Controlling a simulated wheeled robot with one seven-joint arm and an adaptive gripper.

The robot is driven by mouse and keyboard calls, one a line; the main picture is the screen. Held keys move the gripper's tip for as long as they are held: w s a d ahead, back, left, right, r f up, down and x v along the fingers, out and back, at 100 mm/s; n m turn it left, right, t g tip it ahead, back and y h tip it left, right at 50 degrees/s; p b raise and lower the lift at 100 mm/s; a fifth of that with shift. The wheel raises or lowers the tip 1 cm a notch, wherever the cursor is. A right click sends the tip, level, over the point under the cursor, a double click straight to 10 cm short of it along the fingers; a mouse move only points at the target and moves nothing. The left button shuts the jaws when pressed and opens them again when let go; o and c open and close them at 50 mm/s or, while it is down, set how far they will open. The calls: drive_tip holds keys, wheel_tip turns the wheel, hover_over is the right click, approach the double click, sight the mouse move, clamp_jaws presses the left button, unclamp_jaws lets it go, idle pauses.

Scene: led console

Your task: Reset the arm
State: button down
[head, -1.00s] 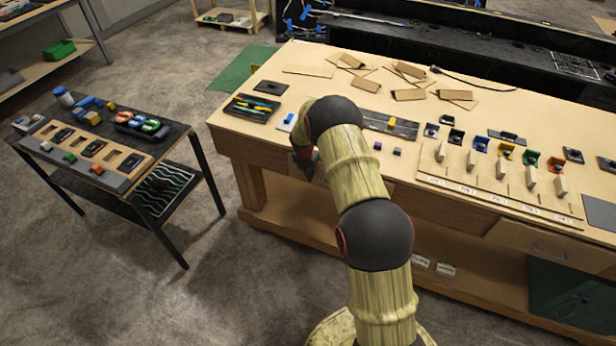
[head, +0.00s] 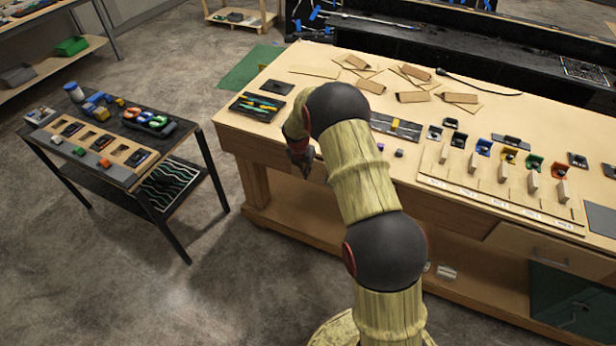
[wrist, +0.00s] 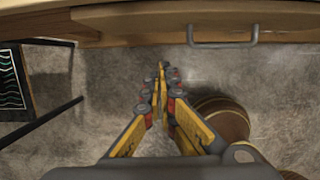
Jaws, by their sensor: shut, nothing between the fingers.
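My arm (head: 365,185) rises from the bottom of the head view and bends over the front edge of the wooden workbench. My gripper (head: 302,168) hangs at the front left part of the bench edge, partly hidden behind the arm in the head view. In the wrist view my gripper (wrist: 160,72) has its yellow and grey fingers closed together with nothing between them. The fingers point over bare floor, below a drawer front with a metal handle (wrist: 222,44).
The workbench (head: 247,127) carries a tool tray (head: 257,106), cardboard pieces and a row of coloured parts with wooden blocks (head: 500,173). A dark side table (head: 181,131) with toy cars and small blocks stands at left. Open floor (head: 255,285) lies between them.

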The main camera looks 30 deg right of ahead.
drive_tip(key=shift+v, duration=1.25)
